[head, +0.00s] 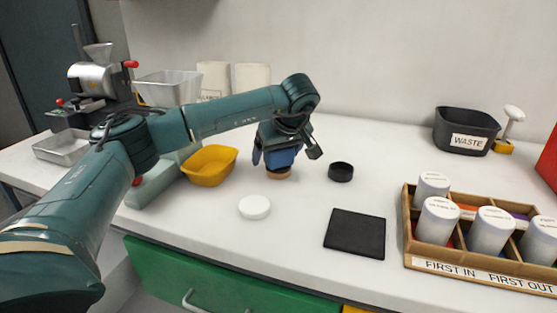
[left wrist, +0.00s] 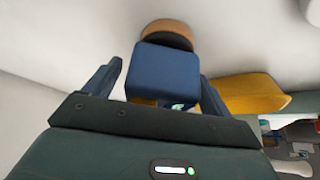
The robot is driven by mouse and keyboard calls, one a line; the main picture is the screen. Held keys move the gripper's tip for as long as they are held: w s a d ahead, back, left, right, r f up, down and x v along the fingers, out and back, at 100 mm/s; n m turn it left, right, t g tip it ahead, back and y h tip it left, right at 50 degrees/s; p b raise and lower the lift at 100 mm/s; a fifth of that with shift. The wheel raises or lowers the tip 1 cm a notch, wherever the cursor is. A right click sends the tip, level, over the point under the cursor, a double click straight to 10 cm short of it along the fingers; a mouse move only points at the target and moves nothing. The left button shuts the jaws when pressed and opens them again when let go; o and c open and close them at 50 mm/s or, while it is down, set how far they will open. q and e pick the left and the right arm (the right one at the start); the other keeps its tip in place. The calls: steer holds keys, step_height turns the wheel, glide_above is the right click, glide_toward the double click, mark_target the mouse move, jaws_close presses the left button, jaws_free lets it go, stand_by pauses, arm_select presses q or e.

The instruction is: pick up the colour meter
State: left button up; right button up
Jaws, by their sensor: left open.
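The colour meter, a dark blue block (left wrist: 165,72), stands on the white counter between the spread fingers of my left gripper (left wrist: 157,85) in the left wrist view. In the head view the blue body (head: 284,157) shows partly below my left gripper (head: 275,158). A tan round piece with a dark band (left wrist: 168,32) is at the far end of the meter. In the head view the tan piece (head: 278,173) is at the meter's foot. My left gripper is open around the meter, with a gap visible on its left side. My right gripper is not in view.
A yellow bowl (head: 210,166) is close on the left. A white lid (head: 254,207), a black round dish (head: 341,172) and a black mat (head: 355,233) lie on the counter. A wooden rack (head: 409,245) of white jars and a waste bin (head: 466,130) are right.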

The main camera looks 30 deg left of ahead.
arm_select(q)
steer(key=shift+c, duration=0.5)
steer(key=c, duration=1.2)
steer(key=shift+r, duration=0.15)
steer(key=shift+c, duration=0.7)
